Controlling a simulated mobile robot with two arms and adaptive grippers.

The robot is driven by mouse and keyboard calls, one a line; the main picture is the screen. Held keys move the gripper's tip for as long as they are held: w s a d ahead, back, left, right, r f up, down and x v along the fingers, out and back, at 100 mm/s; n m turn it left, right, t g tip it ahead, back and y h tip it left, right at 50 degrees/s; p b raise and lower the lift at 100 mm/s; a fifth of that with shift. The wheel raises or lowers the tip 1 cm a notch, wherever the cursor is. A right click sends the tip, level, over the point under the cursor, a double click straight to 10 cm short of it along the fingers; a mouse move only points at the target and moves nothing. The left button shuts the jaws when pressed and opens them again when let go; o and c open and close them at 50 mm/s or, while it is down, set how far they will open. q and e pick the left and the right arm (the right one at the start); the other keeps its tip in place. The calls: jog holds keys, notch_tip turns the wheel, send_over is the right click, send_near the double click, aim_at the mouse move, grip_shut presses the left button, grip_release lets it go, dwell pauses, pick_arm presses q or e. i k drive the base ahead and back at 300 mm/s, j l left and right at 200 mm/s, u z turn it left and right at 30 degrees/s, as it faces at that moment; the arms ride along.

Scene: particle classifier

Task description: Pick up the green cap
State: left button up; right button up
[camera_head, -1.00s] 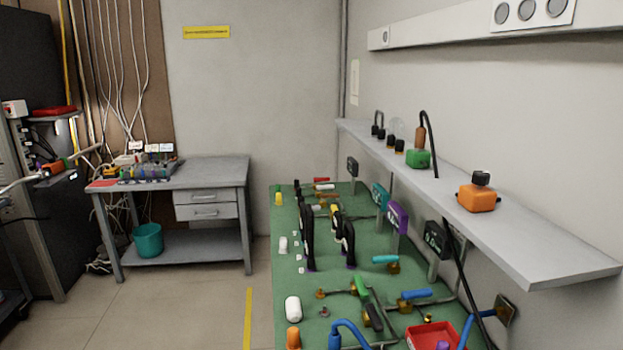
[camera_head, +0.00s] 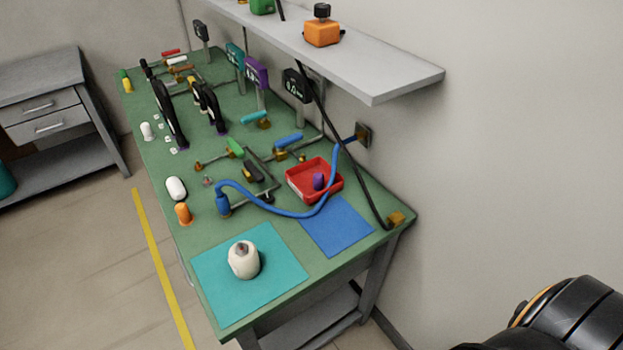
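On the green-topped workbench (camera_head: 290,232), a small green piece (camera_head: 124,74) stands behind a small yellow piece at the far left corner. It may be the green cap, but it is too small to tell. Neither of my grippers is in view. A dark rounded link of my own arm shows at the lower right corner.
A red tray (camera_head: 299,183) holds a purple piece (camera_head: 318,181). A blue hose (camera_head: 275,209) curves across the bench near a white container (camera_head: 243,260) on a teal mat (camera_head: 207,278). A grey shelf (camera_head: 385,75) overhangs the back.

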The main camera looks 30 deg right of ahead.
aim_at(123, 75)
jog(key=k+j, duration=0.1)
jog(key=j, duration=0.35)
jog(key=i+j, duration=0.1)
jog(key=j, duration=0.6)
jog(key=j+z, duration=0.1)
jog(key=j, duration=0.6)
jog(key=i+j, duration=0.15)
jog(key=i, duration=0.4)
jog(key=i+j+z, duration=0.1)
jog(key=i, duration=0.4)
jog(key=i+j, duration=0.3)
jog(key=i, duration=0.25)
jog(key=z, duration=0.05)
